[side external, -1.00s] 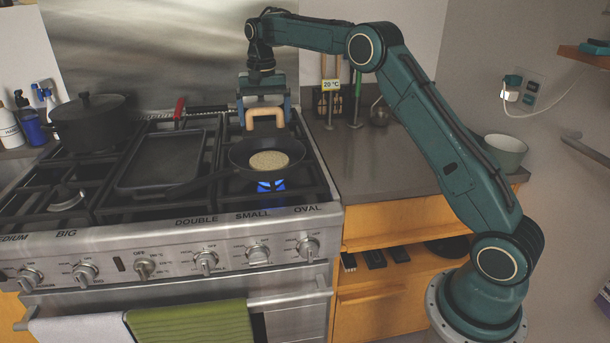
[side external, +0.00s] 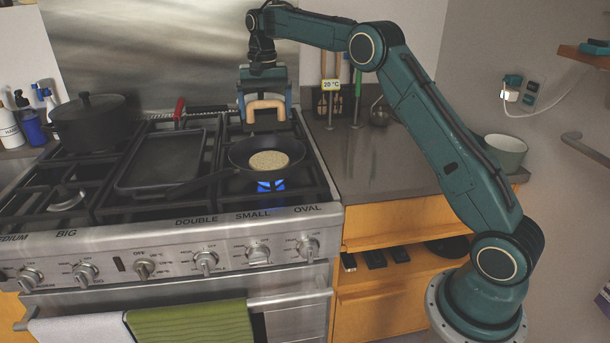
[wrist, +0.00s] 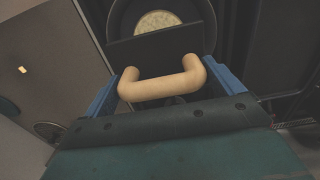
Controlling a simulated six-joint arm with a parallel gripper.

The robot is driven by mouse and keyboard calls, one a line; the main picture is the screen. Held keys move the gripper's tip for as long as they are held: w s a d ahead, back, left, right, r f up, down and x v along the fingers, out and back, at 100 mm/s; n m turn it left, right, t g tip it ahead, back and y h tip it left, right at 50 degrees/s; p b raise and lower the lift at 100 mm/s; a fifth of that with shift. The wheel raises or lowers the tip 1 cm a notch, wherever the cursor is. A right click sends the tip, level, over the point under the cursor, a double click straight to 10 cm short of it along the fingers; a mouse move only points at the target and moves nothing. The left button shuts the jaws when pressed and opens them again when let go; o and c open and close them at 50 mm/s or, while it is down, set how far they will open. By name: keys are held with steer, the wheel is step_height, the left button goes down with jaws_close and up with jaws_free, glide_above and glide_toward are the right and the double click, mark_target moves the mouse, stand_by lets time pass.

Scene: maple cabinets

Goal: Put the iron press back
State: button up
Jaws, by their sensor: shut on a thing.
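The iron press is a dark flat plate with a light wooden handle. Its plate (side external: 266,123) hangs just behind the pan in the side external view. It also shows beyond the handle in the wrist view (wrist: 160,44). My gripper (side external: 265,98) is shut on the handle, with a blue finger at each end of it. In the wrist view my gripper (wrist: 165,88) spans the handle. The press is above the back right of the stove; its exact height is hard to tell.
A black frying pan (side external: 240,158) with a pale round food (side external: 269,160) sits over a lit blue flame (side external: 271,186). A flat griddle (side external: 162,160) and a lidded pot (side external: 88,124) are to the left. The counter right of the stove (side external: 390,165) has free room.

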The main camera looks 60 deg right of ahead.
steer(key=s+d+r, duration=0.2)
steer(key=s+d, duration=0.7)
steer(key=s+d+r, duration=0.2)
steer(key=s+d, duration=0.8)
steer(key=shift+d+r, duration=0.15)
steer(key=shift+r, duration=0.25)
steer(key=shift+f, duration=0.1)
step_height(320, 180, down, 16)
steer(key=shift+r, duration=0.25)
steer(key=shift+f, duration=0.1)
steer(key=shift+f, duration=2.05)
steer(key=shift+f, duration=0.15)
